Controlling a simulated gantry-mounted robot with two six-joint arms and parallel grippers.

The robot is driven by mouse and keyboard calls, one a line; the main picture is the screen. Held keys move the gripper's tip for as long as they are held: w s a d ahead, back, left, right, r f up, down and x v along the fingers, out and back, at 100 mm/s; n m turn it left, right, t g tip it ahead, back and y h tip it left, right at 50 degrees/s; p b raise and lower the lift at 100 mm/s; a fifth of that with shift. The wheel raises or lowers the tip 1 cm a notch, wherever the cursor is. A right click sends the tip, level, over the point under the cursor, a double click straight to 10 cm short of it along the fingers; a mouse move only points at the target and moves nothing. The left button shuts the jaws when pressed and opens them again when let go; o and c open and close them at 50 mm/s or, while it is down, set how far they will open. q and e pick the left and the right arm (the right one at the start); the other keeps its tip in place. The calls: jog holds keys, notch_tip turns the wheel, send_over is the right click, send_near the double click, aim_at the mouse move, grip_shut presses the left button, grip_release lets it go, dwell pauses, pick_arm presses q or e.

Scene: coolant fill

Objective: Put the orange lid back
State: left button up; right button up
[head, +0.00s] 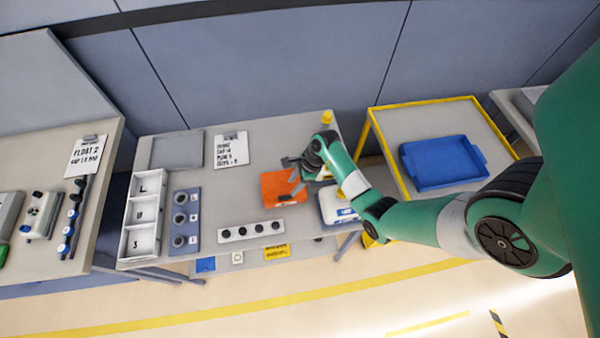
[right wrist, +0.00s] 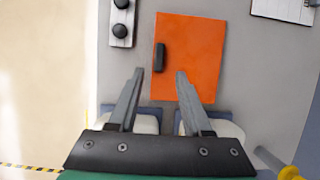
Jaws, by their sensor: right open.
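The orange lid (head: 281,187) lies flat on the grey worktable, left of a white box with blue parts (head: 335,208). In the right wrist view the lid (right wrist: 195,55) carries a black bar handle (right wrist: 160,57) near its left edge. My right gripper (head: 294,174) is over the lid's right side in the head view. In the right wrist view the right gripper (right wrist: 160,74) is open and empty, with the handle in line with the gap between its fingertips. Whether the fingertips touch the lid cannot be told. The white box (right wrist: 150,122) is partly hidden behind the gripper. My left gripper is not in view.
A strip with several black knobs (head: 255,231) lies along the front edge. A clipboard (head: 231,149), grey tray (head: 177,150) and white compartment bin (head: 143,215) stand farther left. A yellow post (head: 327,118) is at the back. A blue tray (head: 443,163) sits on the right-hand cart.

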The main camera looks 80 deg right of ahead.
jog(key=p+v, duration=0.1)
jog(key=v, duration=0.5)
jog(key=shift+r, duration=0.25)
jog(key=shift+s+d, duration=0.1)
